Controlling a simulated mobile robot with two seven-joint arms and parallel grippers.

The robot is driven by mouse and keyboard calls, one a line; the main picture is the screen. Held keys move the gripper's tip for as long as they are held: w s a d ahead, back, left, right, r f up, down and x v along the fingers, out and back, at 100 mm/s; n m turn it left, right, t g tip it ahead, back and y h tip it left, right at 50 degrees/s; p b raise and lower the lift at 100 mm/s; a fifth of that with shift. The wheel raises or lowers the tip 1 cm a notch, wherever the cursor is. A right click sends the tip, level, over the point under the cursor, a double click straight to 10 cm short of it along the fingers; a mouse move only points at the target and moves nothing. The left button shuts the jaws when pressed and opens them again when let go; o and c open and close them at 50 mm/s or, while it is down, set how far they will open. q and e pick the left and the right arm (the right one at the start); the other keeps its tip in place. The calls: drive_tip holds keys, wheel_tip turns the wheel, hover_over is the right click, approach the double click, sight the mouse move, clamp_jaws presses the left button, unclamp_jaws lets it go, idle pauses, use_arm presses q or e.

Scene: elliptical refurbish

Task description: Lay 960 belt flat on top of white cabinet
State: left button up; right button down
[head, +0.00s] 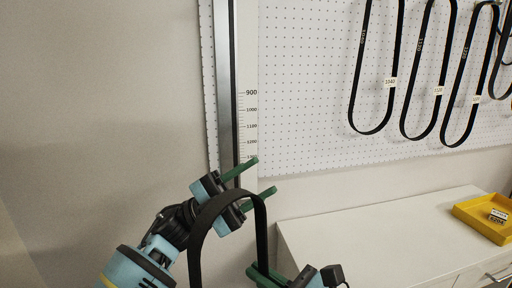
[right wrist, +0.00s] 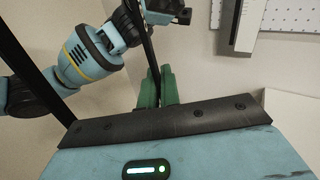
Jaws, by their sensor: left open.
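A black belt (head: 205,217) hangs as an upright loop, its top bend beside my left gripper (head: 265,175) in the head view. No number shows on it. My left gripper is open, with its green fingers apart; the belt crosses in front of its body. My right gripper (head: 260,275) is low in the head view, its green fingers closed on the belt's right strand. The right wrist view shows this strand running down into the fingers (right wrist: 158,88), and another strand (right wrist: 32,75) at left. The white cabinet (head: 390,228) is to the right; its top is bare beside the grippers.
A yellow tray (head: 470,215) with small dark labelled items stands on the cabinet's right part. Several black belts (head: 355,90) hang on the white pegboard (head: 300,120) behind. A vertical metal rail with a scale (head: 250,125) stands behind my left gripper.

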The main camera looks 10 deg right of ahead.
use_arm(q)
drive_tip(key=s+d+r+m+g+y, duration=0.65)
drive_tip(key=s+m+y, duration=0.35)
drive_tip(key=m+y, duration=0.25)
wheel_tip(320, 180, up, 6)
drive_tip(key=t+y, duration=1)
drive_tip(key=y, duration=0.2)
hover_over(256, 212)
drive_tip(key=s, duration=0.1)
drive_tip(key=shift+d+f+m+g, duration=0.15)
drive_tip(key=shift+d+m+g, duration=0.1)
drive_tip(key=shift+d+m, duration=0.1)
drive_tip(key=shift+a+r, duration=0.45)
drive_tip(key=shift+f, duration=6)
drive_tip(key=shift+c, duration=0.3)
